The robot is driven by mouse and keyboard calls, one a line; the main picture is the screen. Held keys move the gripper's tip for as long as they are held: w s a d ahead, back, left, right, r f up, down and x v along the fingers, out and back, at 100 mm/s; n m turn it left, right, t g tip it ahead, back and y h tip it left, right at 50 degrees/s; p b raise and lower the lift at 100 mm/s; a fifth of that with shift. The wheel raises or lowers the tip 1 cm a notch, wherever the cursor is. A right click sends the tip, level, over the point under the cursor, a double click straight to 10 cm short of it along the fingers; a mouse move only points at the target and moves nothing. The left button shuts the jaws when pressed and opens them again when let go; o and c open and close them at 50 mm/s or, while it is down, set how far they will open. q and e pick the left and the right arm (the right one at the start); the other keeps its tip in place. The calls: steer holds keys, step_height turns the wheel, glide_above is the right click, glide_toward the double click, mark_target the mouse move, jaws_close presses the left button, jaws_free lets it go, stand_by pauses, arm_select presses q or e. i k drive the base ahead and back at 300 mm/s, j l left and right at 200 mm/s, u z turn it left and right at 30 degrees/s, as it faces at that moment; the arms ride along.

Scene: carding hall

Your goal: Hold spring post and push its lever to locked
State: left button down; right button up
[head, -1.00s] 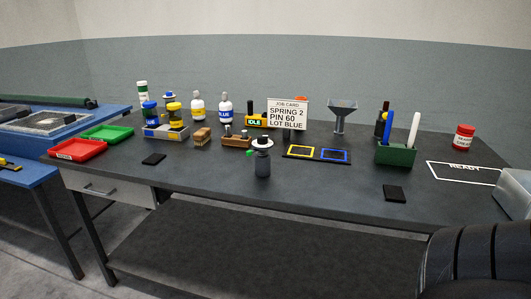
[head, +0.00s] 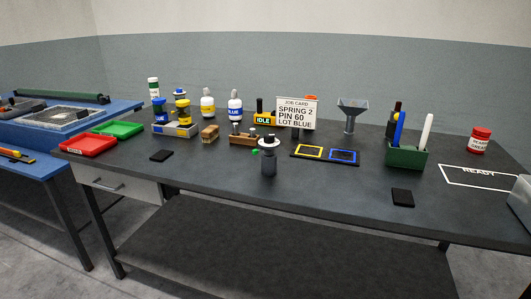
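A dark grey post (head: 268,164) stands upright near the front middle of the bench, with a white disc and a black knob on top. I take it to be the spring post. A small green tab (head: 256,152) sticks out at its left side, and it may be the lever; its setting is too small to read. A job card (head: 296,113) behind it reads SPRING 2, PIN 60, LOT BLUE. Neither of my grippers is in view.
The dark bench (head: 215,176) has free room around the post. A black mat (head: 325,155) with yellow and blue frames lies to its right, a wooden block (head: 242,139) behind left.

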mark_target(254, 152)
steer(key=z, duration=0.2)
steer(key=i+l, duration=0.2)
steer(key=i, duration=0.25)
steer(key=i+l+u, duration=0.1)
steer(key=i, duration=0.3)
steer(key=l, duration=0.1)
